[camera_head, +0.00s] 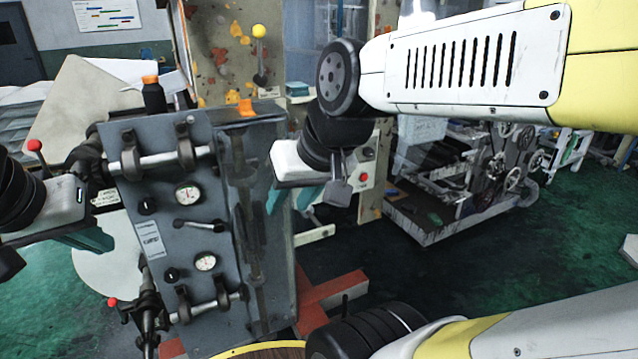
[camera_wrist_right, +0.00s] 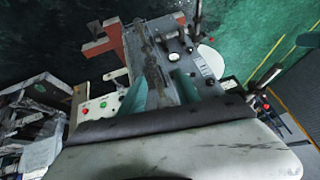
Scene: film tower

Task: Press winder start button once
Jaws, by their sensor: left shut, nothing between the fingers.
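A pale control box (camera_head: 368,165) stands behind my right gripper in the head view. It carries a red button (camera_head: 363,178) and a darker button (camera_head: 368,153) above it. In the right wrist view a pale panel shows a red button (camera_wrist_right: 84,112) and a green button (camera_wrist_right: 103,105), left of the fingers. I cannot read which one is the winder start. My right gripper (camera_head: 290,200) has its teal fingers apart and empty, left of the box and not touching it. These fingers also show in the wrist view (camera_wrist_right: 160,88). My left gripper (camera_head: 105,242) is shut and empty by the grey machine's left side.
A grey machine panel (camera_head: 150,205) with gauges, levers and rollers stands at centre left. A red base beam (camera_head: 330,290) lies on the floor beside it. A wheeled machine (camera_head: 465,190) stands back right. The green floor at right is mostly clear.

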